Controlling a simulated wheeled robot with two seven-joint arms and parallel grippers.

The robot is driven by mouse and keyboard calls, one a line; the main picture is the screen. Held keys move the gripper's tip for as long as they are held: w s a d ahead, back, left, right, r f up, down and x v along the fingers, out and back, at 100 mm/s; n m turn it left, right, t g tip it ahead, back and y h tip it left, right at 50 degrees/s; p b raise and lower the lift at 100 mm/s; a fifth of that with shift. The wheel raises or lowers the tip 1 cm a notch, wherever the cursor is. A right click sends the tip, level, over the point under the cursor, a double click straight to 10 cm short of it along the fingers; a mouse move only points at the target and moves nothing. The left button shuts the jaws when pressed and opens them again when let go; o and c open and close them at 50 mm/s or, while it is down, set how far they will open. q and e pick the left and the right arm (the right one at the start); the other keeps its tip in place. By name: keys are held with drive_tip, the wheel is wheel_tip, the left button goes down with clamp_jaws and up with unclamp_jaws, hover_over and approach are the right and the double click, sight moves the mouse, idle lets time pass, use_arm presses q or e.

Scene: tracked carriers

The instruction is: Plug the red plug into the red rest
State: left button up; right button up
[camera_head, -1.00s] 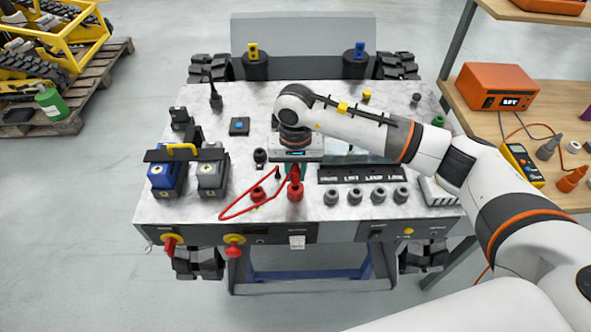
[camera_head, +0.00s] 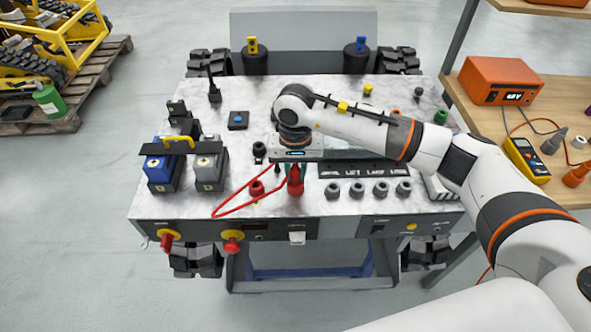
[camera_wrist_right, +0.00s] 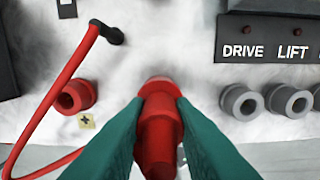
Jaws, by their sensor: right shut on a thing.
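The red plug (camera_head: 295,184) stands near the front edge of the grey-white worktop. My right gripper (camera_wrist_right: 158,112) is shut on it from above, with a green finger on each side. A wider red part shows at its far end in the wrist view; I cannot tell whether it belongs to the plug or to a seat under it. A red lead (camera_wrist_right: 45,110) loops from a dark fitting (camera_wrist_right: 106,32) back under the fingers. A hollow red socket (camera_wrist_right: 75,97), possibly the red rest, stands left of the plug, empty; the head view shows it too (camera_head: 257,188). My left gripper is out of view.
Several grey sockets (camera_head: 357,189) line up right of the plug, below a black label strip (camera_head: 365,170). Blue (camera_head: 161,172) and grey (camera_head: 209,170) blocks stand at left. Red knobs (camera_head: 232,242) stick out of the front panel. A side bench (camera_head: 560,110) stands right.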

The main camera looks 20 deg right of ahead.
drive_tip(key=shift+f, duration=0.15)
drive_tip(key=o, duration=1)
drive_tip(key=shift+o, duration=0.2)
wheel_tip(320, 180, up, 12)
drive_tip(key=shift+r+b, duration=0.1)
drive_tip(key=shift+b, duration=0.55)
